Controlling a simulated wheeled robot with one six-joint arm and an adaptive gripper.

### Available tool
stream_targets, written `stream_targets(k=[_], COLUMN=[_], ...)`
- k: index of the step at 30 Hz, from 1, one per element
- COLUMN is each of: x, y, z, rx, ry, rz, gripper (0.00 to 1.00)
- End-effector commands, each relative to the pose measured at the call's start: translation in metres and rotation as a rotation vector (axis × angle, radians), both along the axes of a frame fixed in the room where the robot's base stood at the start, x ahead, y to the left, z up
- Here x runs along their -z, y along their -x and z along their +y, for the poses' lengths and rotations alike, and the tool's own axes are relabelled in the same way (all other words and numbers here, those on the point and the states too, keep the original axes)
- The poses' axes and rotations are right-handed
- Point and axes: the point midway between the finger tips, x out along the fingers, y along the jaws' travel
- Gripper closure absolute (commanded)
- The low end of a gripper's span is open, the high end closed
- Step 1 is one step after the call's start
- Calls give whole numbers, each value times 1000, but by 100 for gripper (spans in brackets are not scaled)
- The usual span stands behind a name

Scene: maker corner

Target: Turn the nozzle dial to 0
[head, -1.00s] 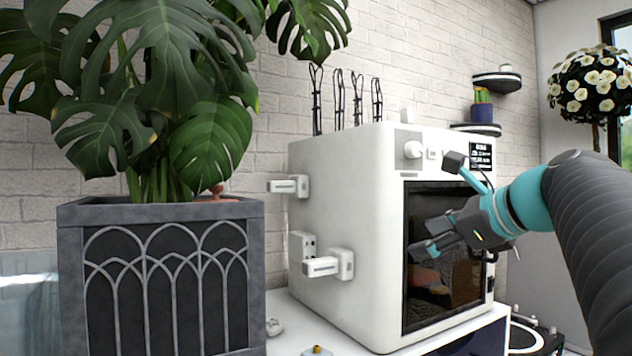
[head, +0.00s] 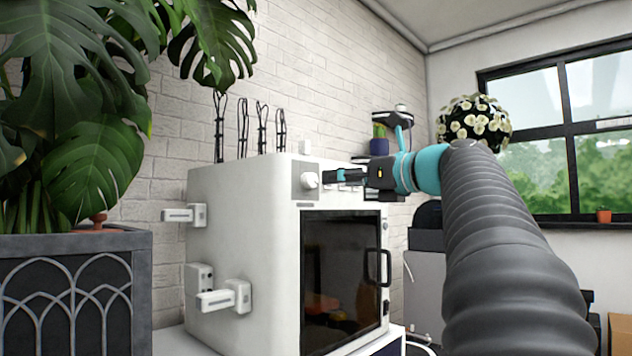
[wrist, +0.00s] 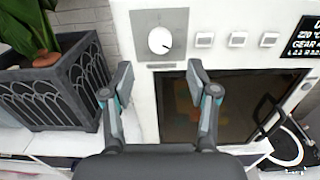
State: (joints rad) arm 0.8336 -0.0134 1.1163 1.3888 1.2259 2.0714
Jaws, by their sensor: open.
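The nozzle dial is a round white knob (wrist: 160,41) on a grey square plate at the upper left of the white printer's (head: 240,200) front. A dark pointer mark on it points to the lower right in the wrist view. The dial also shows in the head view (head: 310,180). My gripper (wrist: 159,72) is open and empty, its two fingers apart below the dial in the wrist view. In the head view my gripper (head: 338,177) is level with the dial and just right of it. I cannot tell whether it touches the dial.
Small square buttons (wrist: 238,39) and a black display (wrist: 302,38) are right of the dial. The printer's dark door (head: 340,265) with a black handle (head: 378,266) is below. A large plant in a grey planter (head: 75,290) stands at the left.

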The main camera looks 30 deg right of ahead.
Motion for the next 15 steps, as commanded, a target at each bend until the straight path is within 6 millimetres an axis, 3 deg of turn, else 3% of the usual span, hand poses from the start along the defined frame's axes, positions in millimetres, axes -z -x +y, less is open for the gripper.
stream_targets(k=[9, 15], x=[0, 0], y=[-49, -63], z=[18, 23], rx=[-2, 0], ry=[1, 0], rz=[1, 0], gripper=[41, 41])
